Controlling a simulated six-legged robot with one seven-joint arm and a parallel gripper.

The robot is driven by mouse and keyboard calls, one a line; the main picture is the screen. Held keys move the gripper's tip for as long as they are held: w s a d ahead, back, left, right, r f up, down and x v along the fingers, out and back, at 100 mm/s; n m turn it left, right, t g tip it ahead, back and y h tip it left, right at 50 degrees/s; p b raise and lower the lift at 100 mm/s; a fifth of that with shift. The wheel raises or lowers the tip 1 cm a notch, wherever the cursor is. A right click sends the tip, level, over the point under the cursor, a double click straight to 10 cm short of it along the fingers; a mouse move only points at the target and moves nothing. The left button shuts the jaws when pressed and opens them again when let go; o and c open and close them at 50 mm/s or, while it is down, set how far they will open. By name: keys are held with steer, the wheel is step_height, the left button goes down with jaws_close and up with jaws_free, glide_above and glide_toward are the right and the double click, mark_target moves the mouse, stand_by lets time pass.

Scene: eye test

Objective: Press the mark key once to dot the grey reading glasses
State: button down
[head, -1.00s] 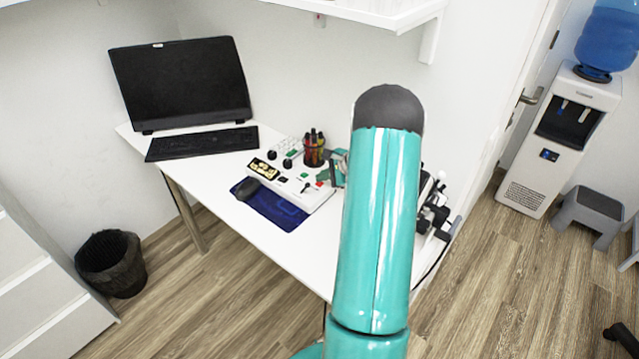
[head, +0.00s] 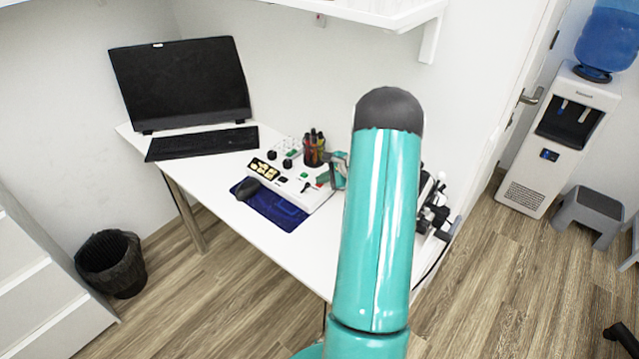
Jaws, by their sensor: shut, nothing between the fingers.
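A white control box (head: 310,199) sits on the desk. It has a dark panel (head: 263,169) with several small yellow-lit pictures at its left, plus dark knobs, a small stick and small green and red keys. The pictures and key labels are too small to read, so I cannot tell which is the mark key or where the grey reading glasses show. My gripper (head: 325,178) is shut and empty, over the right end of the box by the red key. I cannot tell whether it touches the box. My teal arm hides the desk to its right.
A cup of pens (head: 314,149) stands right behind the box. A black mouse (head: 247,188) lies on a blue mat (head: 272,209) in front. A keyboard (head: 203,143) and a dark monitor (head: 182,83) stand left. Dark equipment (head: 434,209) is right of my arm.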

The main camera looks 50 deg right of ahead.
mark_target(323, 186)
steer(key=shift+r, duration=0.1)
stand_by(0.3)
steer(key=shift+r, duration=0.85)
steer(key=shift+r, duration=2.5)
steer(key=shift+a, duration=0.1)
